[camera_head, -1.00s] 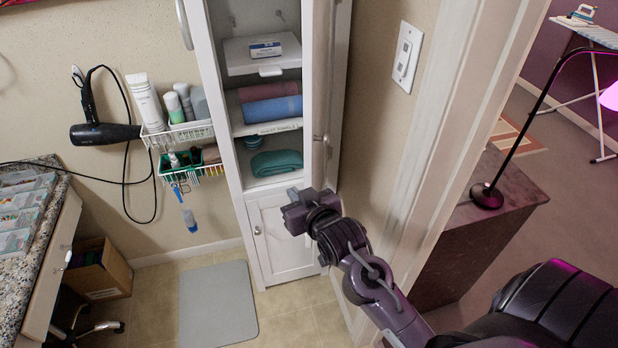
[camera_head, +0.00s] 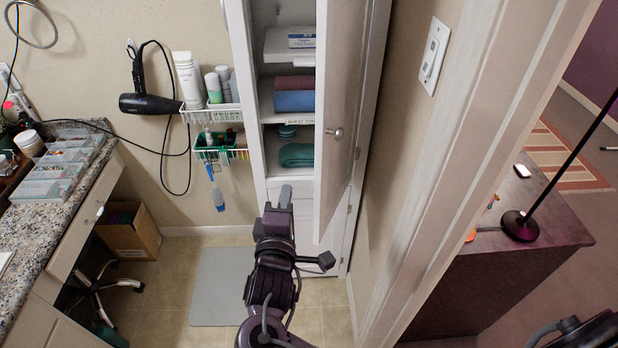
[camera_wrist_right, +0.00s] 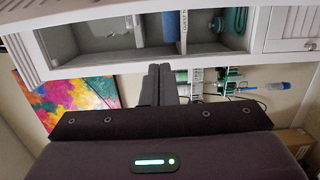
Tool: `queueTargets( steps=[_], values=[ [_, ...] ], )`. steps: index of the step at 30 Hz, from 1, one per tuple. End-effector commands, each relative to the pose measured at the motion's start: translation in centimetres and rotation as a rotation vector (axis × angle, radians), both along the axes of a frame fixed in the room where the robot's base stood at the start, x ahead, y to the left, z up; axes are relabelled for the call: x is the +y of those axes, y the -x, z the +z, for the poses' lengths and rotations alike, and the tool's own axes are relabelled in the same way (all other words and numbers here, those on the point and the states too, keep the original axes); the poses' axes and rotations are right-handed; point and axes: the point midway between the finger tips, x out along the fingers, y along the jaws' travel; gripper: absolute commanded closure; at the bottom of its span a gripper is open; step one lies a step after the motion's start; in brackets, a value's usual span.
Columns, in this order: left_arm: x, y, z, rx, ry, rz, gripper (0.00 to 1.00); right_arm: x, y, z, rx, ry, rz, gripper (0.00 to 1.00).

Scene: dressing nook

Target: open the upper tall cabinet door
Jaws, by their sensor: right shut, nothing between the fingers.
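The upper tall cabinet door (camera_head: 343,95) stands open in the head view, swung out from the right side of the cabinet. Its round knob (camera_head: 336,132) shows on the face. The shelves of the tall cabinet (camera_head: 246,95) are exposed to the left of the door. My right gripper (camera_head: 285,196) is shut and empty, in front of the cabinet and left of the door's lower part, apart from the knob. In the right wrist view its fingers (camera_wrist_right: 160,84) are together, with the open shelves beyond them. My left gripper is not in view.
Wire baskets (camera_head: 212,115) with bottles and a hair dryer (camera_head: 148,104) hang left of the cabinet. A granite counter (camera_head: 60,205) is at left. A wall and door frame (camera_head: 450,170) close off the right. A grey mat (camera_head: 215,285) lies on the floor.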

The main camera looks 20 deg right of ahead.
Motion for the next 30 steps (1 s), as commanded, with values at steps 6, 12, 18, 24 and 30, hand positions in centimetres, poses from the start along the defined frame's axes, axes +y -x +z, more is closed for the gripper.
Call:
queueTargets(
  steps=[6, 12, 18, 24, 30],
  values=[
    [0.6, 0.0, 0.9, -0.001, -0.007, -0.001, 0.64, -1.3, -2.9, 0.4, -0.003, 0.006, -0.002, 1.00],
    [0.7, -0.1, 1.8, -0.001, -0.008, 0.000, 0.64, -3.1, -6.9, 0.4, 0.000, 0.004, -0.002, 1.00],
    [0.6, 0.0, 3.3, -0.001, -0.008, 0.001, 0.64, -5.1, -8.0, 0.3, 0.004, 0.002, 0.000, 1.00],
    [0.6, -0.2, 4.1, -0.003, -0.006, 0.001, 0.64, -6.5, -6.6, 0.2, 0.001, 0.000, 0.001, 1.00],
    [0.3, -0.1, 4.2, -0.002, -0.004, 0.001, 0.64, -6.8, -6.2, 0.0, 0.001, -0.002, 0.001, 1.00]
  ],
)
